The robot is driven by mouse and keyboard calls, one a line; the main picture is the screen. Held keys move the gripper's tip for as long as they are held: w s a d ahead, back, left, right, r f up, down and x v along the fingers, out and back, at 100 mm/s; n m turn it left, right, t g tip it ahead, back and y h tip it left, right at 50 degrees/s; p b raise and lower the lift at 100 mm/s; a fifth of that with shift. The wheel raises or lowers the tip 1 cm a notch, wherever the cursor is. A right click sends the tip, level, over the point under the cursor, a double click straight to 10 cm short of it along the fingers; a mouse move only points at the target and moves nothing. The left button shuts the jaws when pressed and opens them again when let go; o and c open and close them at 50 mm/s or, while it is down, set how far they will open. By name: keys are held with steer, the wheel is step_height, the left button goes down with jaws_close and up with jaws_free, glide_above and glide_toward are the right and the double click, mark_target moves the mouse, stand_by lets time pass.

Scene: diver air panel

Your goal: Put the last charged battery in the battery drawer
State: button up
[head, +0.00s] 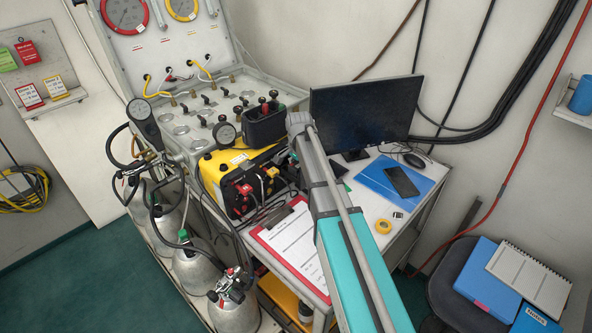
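My arm (350,240) reaches up from the bottom edge across the desk, its grey upper end in front of the monitor's left side. My gripper cannot be made out; the arm may hide it. A black box (262,128) with small red and green parts on top stands behind the yellow case; I cannot tell whether it holds a battery. A yellow drawer or tray (283,301) shows under the desk's front edge, partly hidden by the desk and cylinders. No battery can be identified for certain.
The yellow unit (222,180) and red clipboard (296,244) crowd the desk's left. A monitor (365,108), blue folder (385,178), phone (401,181) and yellow tape roll (383,226) lie right. Gas cylinders (192,268) stand front left; a chair (455,290) with folders is at right.

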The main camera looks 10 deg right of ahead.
steer(key=shift+r, duration=0.1)
step_height(320, 180, up, 12)
steer(key=p, duration=1.2)
stand_by(0.3)
stand_by(0.6)
steer(key=shift+s, duration=0.45)
steer(key=s+a+n, duration=0.1)
steer(key=s+n, duration=1)
steer(key=s, duration=1.2)
